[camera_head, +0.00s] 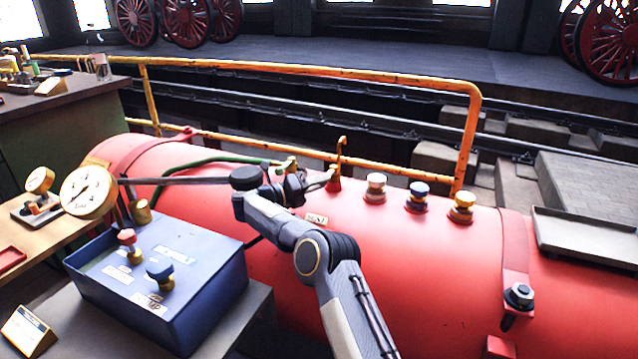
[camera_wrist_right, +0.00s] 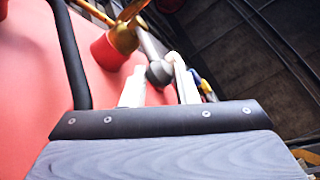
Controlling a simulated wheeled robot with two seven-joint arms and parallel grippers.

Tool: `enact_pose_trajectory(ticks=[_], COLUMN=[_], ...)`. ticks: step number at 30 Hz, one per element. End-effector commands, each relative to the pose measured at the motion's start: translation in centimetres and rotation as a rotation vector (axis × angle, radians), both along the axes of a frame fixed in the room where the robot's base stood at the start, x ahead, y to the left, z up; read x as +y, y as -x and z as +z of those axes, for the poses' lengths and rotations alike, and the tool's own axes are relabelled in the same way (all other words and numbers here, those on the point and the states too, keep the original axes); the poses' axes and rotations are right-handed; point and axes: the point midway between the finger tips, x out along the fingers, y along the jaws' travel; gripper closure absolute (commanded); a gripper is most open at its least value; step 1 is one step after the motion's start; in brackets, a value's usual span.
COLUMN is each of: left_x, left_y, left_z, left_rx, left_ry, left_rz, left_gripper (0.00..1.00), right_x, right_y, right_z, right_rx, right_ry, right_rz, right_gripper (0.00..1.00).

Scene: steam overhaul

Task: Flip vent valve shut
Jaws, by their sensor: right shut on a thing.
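The vent valve (camera_head: 334,181) stands on top of the red boiler, with a red base and a brass upper part. It also shows in the wrist view (camera_wrist_right: 118,42), where a grey lever with a round knob (camera_wrist_right: 160,73) comes down from it. My right gripper (camera_wrist_right: 160,88) has its two pale fingers on either side of this knob and is shut on it. A small label plate (camera_head: 316,218) lies in front of the valve. My left gripper is not in view.
Several capped fittings, such as a blue one (camera_head: 418,196), stand right of the valve. A green hose (camera_head: 215,160) runs behind my right wrist. A blue control box (camera_head: 155,275) and a gauge (camera_head: 88,192) are at left. A yellow rail (camera_head: 300,70) stands behind the boiler.

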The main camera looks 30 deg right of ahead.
Motion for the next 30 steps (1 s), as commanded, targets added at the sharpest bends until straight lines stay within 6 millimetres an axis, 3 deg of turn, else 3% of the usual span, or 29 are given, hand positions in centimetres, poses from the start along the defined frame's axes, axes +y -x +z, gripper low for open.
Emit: enact_pose_trajectory(ticks=[3, 4, 8, 19, 30], left_x=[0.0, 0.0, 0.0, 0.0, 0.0], left_y=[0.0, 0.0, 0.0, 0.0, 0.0], left_z=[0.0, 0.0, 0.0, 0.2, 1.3], left_rx=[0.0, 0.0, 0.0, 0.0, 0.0], left_ry=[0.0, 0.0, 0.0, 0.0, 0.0], left_rz=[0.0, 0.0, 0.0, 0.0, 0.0], left_gripper=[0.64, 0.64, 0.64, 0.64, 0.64], right_x=[-0.1, -0.1, -0.1, 0.6, 6.5], right_y=[-0.2, -0.2, -0.1, -0.1, -0.2], right_z=[0.3, 0.3, 0.3, 0.2, 0.2], right_rx=[-0.006, -0.006, -0.005, -0.003, -0.003], right_ry=[0.004, 0.004, 0.003, 0.001, 0.002], right_rz=[0.008, 0.008, 0.006, 0.005, 0.007], right_gripper=[1.0, 0.7, 0.53, 0.52, 0.52])
